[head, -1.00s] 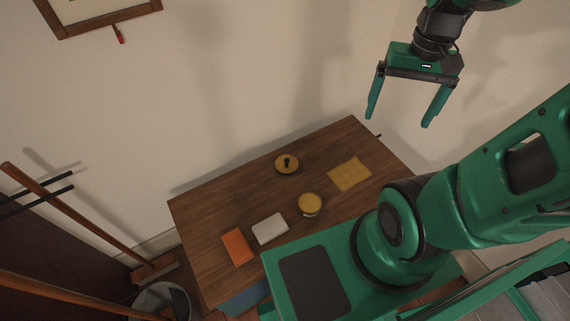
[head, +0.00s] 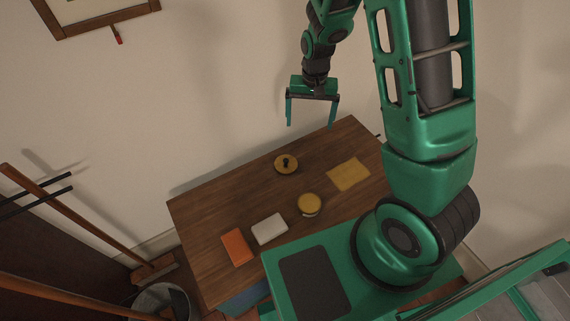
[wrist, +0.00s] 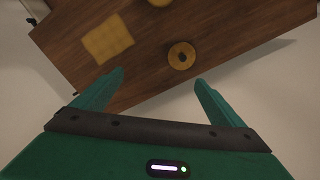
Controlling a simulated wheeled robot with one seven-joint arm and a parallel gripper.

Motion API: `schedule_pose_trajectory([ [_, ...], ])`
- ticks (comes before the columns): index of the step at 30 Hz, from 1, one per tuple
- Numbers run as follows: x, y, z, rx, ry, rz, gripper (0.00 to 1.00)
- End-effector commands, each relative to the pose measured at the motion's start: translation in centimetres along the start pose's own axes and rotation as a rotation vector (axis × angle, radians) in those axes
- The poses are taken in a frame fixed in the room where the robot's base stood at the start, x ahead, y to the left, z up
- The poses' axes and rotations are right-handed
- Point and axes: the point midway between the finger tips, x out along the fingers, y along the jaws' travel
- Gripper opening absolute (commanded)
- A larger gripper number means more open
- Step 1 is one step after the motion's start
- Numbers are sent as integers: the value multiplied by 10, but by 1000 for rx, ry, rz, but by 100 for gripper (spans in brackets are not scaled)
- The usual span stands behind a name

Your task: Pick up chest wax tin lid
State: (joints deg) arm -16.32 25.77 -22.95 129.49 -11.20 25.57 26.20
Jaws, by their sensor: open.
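The wax tin lid (head: 286,164) is a round yellow disc with a dark knob on top. It lies on the brown chest top (head: 215,212) near its back edge. It also shows in the wrist view (wrist: 181,56), ahead of and between my fingertips. A round yellow tin (head: 309,205) stands apart from it, closer to my base. My gripper (head: 312,123) is open and empty, pointing down above the back of the chest. It is clear of the lid. In the wrist view my gripper's two green fingers (wrist: 158,78) are spread wide.
A yellow cloth (head: 348,174) lies right of the lid. A white block (head: 269,229) and an orange block (head: 237,247) lie toward the front left. The wall is close behind the chest. A broom (head: 90,228) and a bucket (head: 150,302) stand at the left.

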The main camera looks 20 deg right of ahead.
Motion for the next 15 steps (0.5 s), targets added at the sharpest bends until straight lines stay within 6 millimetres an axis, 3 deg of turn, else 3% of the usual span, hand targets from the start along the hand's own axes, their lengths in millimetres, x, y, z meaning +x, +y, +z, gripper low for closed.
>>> schedule_pose_trajectory([
  [3,35,-23,-3,-15,-3,6,92],
  [9,84,-54,-3,-26,0,6,92],
  [15,111,-69,-1,-31,3,5,92],
])
